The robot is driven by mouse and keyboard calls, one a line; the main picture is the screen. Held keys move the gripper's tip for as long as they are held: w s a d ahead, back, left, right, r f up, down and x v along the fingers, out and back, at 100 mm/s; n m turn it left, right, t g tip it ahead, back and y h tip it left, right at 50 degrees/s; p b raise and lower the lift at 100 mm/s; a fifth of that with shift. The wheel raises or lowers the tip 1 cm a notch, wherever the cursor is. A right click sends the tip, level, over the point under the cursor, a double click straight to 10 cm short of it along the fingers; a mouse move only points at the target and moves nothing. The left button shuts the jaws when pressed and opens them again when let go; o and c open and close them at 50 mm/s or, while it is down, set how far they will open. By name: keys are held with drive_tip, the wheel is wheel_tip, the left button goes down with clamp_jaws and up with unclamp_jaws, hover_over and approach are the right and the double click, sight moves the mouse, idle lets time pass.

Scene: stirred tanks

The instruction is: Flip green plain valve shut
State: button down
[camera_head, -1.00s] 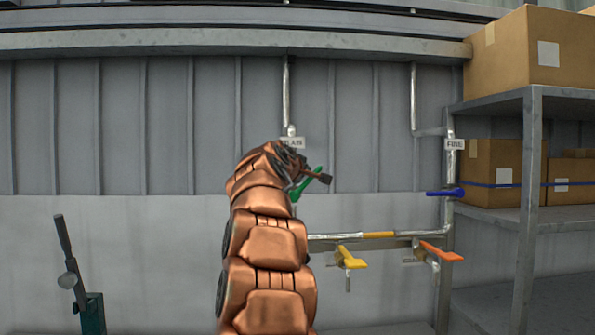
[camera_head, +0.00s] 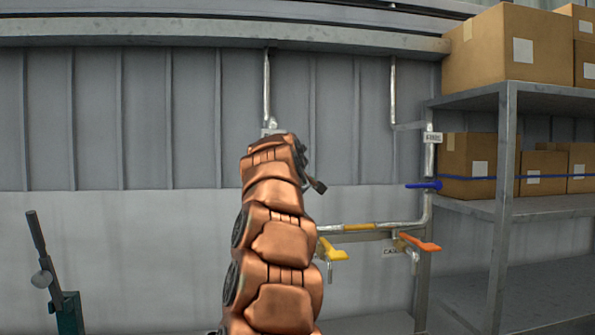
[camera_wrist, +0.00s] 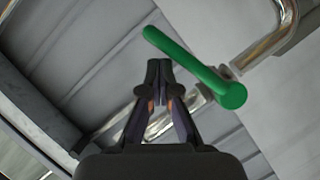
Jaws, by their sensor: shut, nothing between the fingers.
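The green valve handle (camera_wrist: 190,63) shows in the wrist view as a rounded bar, running from its free end at upper left to a round hub at right, beside a shiny pipe. My gripper (camera_wrist: 159,68) is shut and empty, its fingertips just below the handle's free half. I cannot tell whether they touch it. In the head view, my arm hides the green handle, and only a tip of my gripper (camera_head: 317,186) shows past the arm's right side. The vertical pipe (camera_head: 266,90) runs down behind my arm, with its label mostly hidden.
A blue handle (camera_head: 425,185) sits on the right pipe. A yellow handle (camera_head: 332,251) and an orange handle (camera_head: 420,243) are lower right of my arm. A shelf (camera_head: 505,210) with boxes stands at right, a lever stand (camera_head: 52,275) at lower left.

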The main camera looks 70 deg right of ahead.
drive_tip(key=shift+s+d+f+b, duration=0.15)
drive_tip(key=shift+s+f+b, duration=0.15)
drive_tip(key=shift+f, duration=0.25)
drive_tip(key=shift+s+d+f+b, duration=0.15)
drive_tip(key=shift+f+b, duration=0.1)
drive_tip(key=shift+f, duration=0.25)
idle(0.4)
drive_tip(key=r+p, duration=0.4)
drive_tip(key=shift+w+d+r+p, duration=0.25)
drive_tip(key=shift+d+p, duration=0.05)
drive_tip(key=shift+d, duration=0.05)
drive_tip(key=s+a+r+b, duration=0.3)
drive_tip(key=s+a, duration=0.2)
drive_tip(key=a, duration=0.2)
drive_tip(key=shift+a+r+b, duration=0.3)
drive_tip(key=shift+r+b, duration=0.1)
